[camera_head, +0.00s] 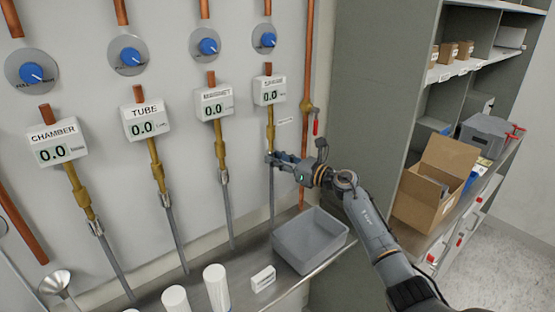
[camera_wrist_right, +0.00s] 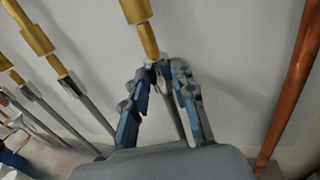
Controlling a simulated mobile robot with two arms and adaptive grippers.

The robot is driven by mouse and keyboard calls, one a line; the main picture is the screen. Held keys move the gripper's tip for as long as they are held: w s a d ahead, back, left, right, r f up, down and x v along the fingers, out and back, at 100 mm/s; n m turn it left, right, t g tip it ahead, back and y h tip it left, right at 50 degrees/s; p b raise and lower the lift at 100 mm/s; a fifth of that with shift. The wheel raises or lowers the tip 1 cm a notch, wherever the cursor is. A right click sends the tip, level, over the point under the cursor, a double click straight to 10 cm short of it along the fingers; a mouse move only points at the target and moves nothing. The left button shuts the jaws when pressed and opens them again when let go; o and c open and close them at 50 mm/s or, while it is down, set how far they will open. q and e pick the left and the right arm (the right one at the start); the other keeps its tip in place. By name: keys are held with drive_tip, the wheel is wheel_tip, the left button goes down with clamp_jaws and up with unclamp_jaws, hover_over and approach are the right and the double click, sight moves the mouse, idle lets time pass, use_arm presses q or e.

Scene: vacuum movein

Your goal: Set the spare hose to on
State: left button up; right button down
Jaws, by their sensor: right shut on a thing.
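The spare hose (camera_head: 271,198) is a thin grey hose hanging at the rightmost of the wall lines, below a small white display (camera_head: 269,91) reading 0.0. A brass fitting (camera_head: 270,132) comes down above it, and a blue knob (camera_head: 267,40) on a round plate sits higher up. My right gripper (camera_head: 273,157) is shut on the top end of the spare hose, just under the brass fitting (camera_wrist_right: 147,38) in the wrist view. The fingers hide the joint, so I cannot tell whether hose and fitting meet. My left gripper is not in view.
Other lines, with displays labelled CHAMBER (camera_head: 57,146) and TUBE (camera_head: 146,122), stand to the left. A grey bin (camera_head: 310,240) sits on the bench below my gripper. A red-handled valve (camera_head: 315,127) on a copper pipe is close right. Shelves with an open cardboard box (camera_head: 420,200) stand further right.

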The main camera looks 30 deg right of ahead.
wheel_tip(320, 180, up, 4)
drive_tip(key=shift+r+p, duration=0.1)
drive_tip(key=shift+p, duration=0.85)
drive_tip(key=shift+d, duration=0.1)
drive_tip(key=c, duration=1.1)
unclamp_jaws()
drive_tip(key=shift+s, duration=0.15)
drive_tip(key=v, duration=1.1)
drive_tip(key=shift+s+d, duration=0.1)
drive_tip(key=shift+s, duration=0.25)
